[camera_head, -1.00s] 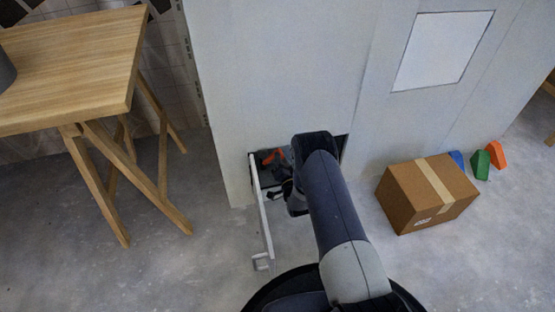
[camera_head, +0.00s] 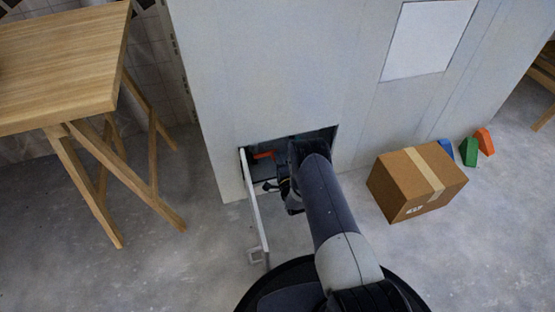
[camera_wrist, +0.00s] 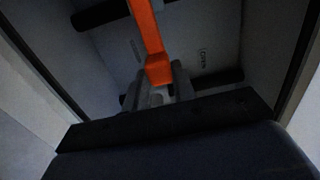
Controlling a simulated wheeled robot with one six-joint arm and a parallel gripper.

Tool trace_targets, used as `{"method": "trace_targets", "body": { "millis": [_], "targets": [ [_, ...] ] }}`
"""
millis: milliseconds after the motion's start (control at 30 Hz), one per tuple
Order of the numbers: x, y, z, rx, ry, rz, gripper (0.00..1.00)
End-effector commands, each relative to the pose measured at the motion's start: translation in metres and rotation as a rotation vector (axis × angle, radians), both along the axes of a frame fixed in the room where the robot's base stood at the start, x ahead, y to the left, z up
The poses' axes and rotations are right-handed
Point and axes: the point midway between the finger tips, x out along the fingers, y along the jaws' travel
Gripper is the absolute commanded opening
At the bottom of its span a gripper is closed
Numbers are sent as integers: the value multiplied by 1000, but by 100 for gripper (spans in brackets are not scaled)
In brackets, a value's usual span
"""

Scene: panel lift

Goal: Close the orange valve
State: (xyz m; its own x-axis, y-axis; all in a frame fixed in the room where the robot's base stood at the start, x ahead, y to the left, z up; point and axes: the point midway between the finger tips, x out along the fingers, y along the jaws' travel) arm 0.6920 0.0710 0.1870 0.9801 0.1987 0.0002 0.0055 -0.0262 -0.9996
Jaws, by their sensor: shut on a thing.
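The orange valve handle (camera_wrist: 150,40) runs down from the top of the wrist view to between my fingers. It also shows in the head view (camera_head: 264,155), inside a low opening in the grey wall. My gripper (camera_wrist: 158,82) is shut on the lower end of the handle. In the head view my arm reaches into the opening and hides most of the gripper. A dark pipe (camera_wrist: 100,14) lies behind the handle, with small lettering on the pale back surface beside it.
The opening's white door (camera_head: 256,205) stands open, left of my arm. A cardboard box (camera_head: 415,182) sits on the floor to the right, with green (camera_head: 468,151) and orange blocks (camera_head: 485,141) beyond it. A wooden table (camera_head: 65,60) stands left. Floor between table and door is clear.

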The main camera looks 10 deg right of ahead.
Motion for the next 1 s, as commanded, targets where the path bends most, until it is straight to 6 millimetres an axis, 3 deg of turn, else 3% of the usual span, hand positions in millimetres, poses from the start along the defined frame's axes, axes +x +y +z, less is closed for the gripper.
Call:
{"method": "trace_targets", "body": {
  "millis": [600,633,900,1000],
  "targets": [
    [-1,0,-5,43,13,0,0],
    [-1,0,-5,43,13,0,26],
    [0,0,-4,42,11,0,47],
    [0,0,-4,41,9,0,47]
  ]
}}
